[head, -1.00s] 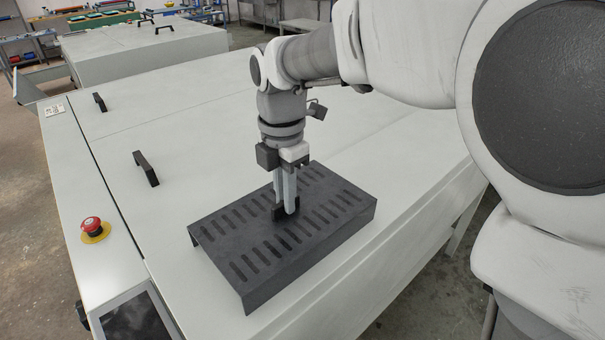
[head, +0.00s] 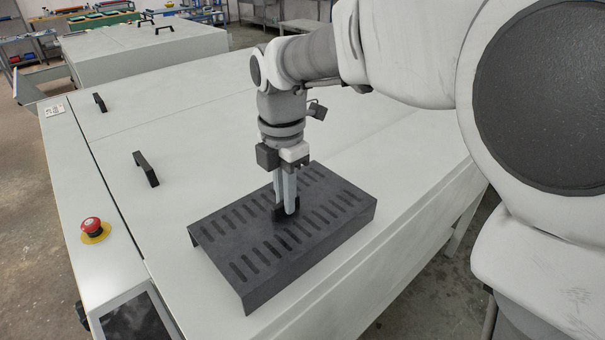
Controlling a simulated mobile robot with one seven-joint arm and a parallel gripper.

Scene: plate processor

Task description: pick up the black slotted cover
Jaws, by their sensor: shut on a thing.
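The black slotted cover (head: 240,249) is a dark, box-like plate with rows of slots in its top. It rests on the white machine top (head: 203,178). My gripper (head: 285,212) points straight down at the middle of the cover's top. Its two fingers are close together and shut on a small dark part at the centre of the cover. The fingers hide most of that part. I see no gap between the cover's lower edges and the machine top.
A red emergency stop button (head: 92,226) on a yellow base stands at the left. Two black handles, one nearer (head: 146,168) and one farther (head: 100,102), rise from the machine top. A dark screen (head: 133,318) is at the front left. The top behind the cover is clear.

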